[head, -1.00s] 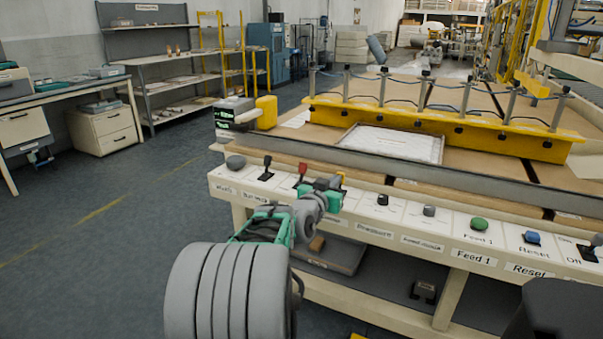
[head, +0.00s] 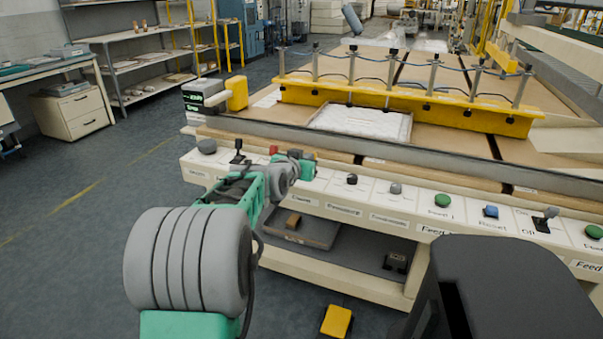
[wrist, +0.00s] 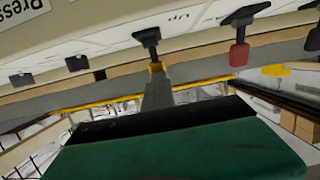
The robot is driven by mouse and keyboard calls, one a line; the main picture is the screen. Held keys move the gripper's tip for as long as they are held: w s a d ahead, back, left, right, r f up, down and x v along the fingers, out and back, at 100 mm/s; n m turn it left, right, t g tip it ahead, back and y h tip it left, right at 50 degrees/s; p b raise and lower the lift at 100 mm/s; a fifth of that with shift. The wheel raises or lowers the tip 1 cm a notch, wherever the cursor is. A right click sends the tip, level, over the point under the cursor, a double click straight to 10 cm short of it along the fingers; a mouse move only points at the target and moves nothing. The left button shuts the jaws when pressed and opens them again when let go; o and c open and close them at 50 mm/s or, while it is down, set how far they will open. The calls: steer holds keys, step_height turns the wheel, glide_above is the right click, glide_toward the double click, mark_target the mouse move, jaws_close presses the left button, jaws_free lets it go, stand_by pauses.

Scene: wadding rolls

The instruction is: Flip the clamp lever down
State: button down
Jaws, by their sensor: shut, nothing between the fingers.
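The control panel (head: 420,203) runs along the front of the machine. The clamp lever (wrist: 147,37) has a black base and a yellow tip in the wrist view, in front of my fingers. In the head view only a bit of its yellow tip (head: 315,155) shows behind my gripper (head: 304,166). My gripper (wrist: 157,92) is shut and empty, its fingertips at or very near the yellow tip. I cannot tell whether they touch. The fingers partly hide the lever, so its exact tilt is unclear.
A red-tipped lever (wrist: 239,54) stands close beside, and a black lever (head: 238,151) farther left. Black knobs, a green button (head: 442,201) and a blue button (head: 491,212) lie to the right. A yellow clamp bar (head: 400,100) spans the table behind.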

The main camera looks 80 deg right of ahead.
steer(key=shift+r, duration=0.2)
steer(key=v, duration=1.4)
steer(key=shift+r, duration=0.35)
steer(key=shift+d, duration=0.1)
